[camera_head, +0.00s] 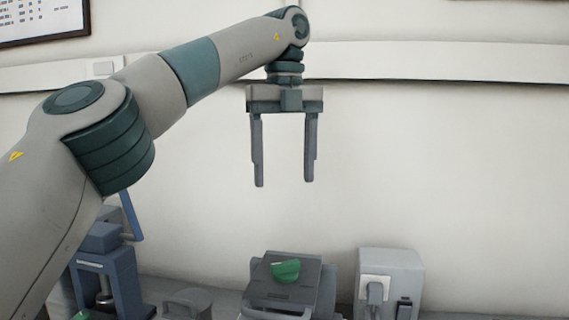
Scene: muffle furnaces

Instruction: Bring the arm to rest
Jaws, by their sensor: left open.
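My left arm comes in from the left and reaches across the upper middle of the head view. My left gripper (284,184) hangs from it, pointing down. Its two fingers are well apart, with nothing between them. It is high in front of the bare wall, above the devices in the picture. My right gripper is not in view.
Below stand a blue press-like device (108,275), a dark grey device with a green part on top (318,292), and a light grey box-shaped device (401,262). A low grey object (188,302) sits between. A framed chart (40,14) hangs at upper left.

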